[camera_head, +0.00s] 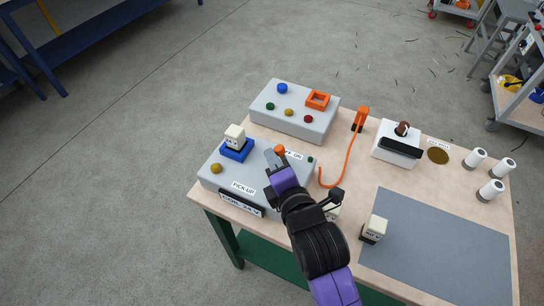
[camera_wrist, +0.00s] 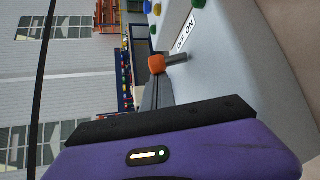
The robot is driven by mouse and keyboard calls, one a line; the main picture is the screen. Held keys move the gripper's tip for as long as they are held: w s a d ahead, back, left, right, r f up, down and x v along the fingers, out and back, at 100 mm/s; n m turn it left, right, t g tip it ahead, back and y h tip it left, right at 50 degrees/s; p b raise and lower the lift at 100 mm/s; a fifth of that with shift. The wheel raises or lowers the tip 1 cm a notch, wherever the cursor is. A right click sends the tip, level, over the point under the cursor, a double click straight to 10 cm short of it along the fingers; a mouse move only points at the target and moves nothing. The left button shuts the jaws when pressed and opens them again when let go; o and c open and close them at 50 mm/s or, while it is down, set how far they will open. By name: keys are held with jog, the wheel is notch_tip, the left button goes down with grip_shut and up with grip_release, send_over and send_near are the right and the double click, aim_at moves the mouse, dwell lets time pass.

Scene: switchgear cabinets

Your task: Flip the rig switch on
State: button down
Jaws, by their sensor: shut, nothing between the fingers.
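The rig (camera_head: 212,172) is a grey box on the table with PICK-UP and COIL 24 V labels. Its switch (camera_head: 280,149) is a short lever with an orange tip beside an OFF/ON label (camera_head: 294,155). In the wrist view, the orange-tipped switch (camera_wrist: 157,64) stands out from the grey panel, with the label (camera_wrist: 185,34) beside it. My gripper (camera_head: 272,157) is shut and empty, right beside the switch. In the wrist view, the gripper's fingers (camera_wrist: 154,92) end close to the orange tip; I cannot tell whether they touch it.
A cream relay (camera_head: 235,136) sits in a blue socket (camera_head: 237,151) on the rig. Behind stands another grey box (camera_head: 292,118) with coloured buttons. An orange cable (camera_head: 346,155) lies to the right.

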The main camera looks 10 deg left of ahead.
jog(key=shift+d+r+p, duration=0.2)
jog(key=shift+d+p, duration=0.1)
jog(key=shift+p, duration=0.1)
jog(key=shift+s+d+r+p, duration=0.15)
jog(key=shift+s+d+p, duration=0.05)
jog(key=shift+d+p, duration=0.3)
jog(key=shift+s+d, duration=0.15)
jog(key=shift+d, duration=0.2)
jog(key=shift+b+v, duration=0.3)
jog(key=shift+v, duration=3.55)
